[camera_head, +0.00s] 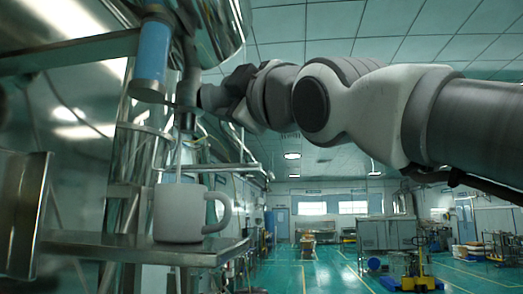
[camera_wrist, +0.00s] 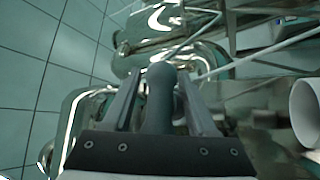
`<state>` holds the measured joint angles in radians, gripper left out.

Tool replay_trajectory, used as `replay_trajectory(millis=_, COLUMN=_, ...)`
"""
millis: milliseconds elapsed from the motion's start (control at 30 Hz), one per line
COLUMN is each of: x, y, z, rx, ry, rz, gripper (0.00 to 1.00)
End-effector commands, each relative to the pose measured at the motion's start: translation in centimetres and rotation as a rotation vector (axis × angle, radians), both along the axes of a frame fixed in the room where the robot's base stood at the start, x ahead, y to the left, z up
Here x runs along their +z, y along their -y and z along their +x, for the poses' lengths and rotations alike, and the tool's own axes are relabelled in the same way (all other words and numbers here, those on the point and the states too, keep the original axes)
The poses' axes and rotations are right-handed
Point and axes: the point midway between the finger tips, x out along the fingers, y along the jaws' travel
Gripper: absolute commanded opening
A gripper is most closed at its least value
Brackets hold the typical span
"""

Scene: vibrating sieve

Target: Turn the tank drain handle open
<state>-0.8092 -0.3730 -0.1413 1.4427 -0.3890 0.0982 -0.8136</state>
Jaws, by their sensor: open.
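A grey rounded bar, which looks like the drain handle (camera_wrist: 160,100), stands between my fingers in the wrist view. My gripper (camera_wrist: 158,90) is open, with one finger on each side of the bar; I cannot tell whether either touches it. In the head view my gripper (camera_head: 190,103) is by the vertical drain pipe (camera_head: 190,70) under the steel tank (camera_head: 222,25), and the handle is not clearly seen there. A thin pale vertical line, perhaps liquid, shows between the pipe and the mug.
A white mug (camera_head: 178,213) stands upright on a steel shelf (camera_head: 130,247) below the pipe. The mug also shows at the wrist view's right edge (camera_wrist: 306,108). A blue-sleeved cylinder (camera_head: 152,52) hangs just left of the pipe. Metal tubes surround my gripper.

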Motion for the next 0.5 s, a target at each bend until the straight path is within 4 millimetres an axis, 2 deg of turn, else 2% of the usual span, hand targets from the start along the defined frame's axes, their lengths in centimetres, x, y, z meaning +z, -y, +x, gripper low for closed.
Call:
replay_trajectory(millis=67, x=0.0, y=0.0, z=-0.02, rx=0.0, ry=0.0, rz=0.0, gripper=0.55)
replay_trajectory(millis=367, x=-0.01, y=0.01, z=-0.04, rx=0.0, ry=0.0, rz=0.0, gripper=0.01)
replay_trajectory(millis=500, x=-0.02, y=0.01, z=-0.04, rx=0.0, ry=0.0, rz=0.0, gripper=0.0)
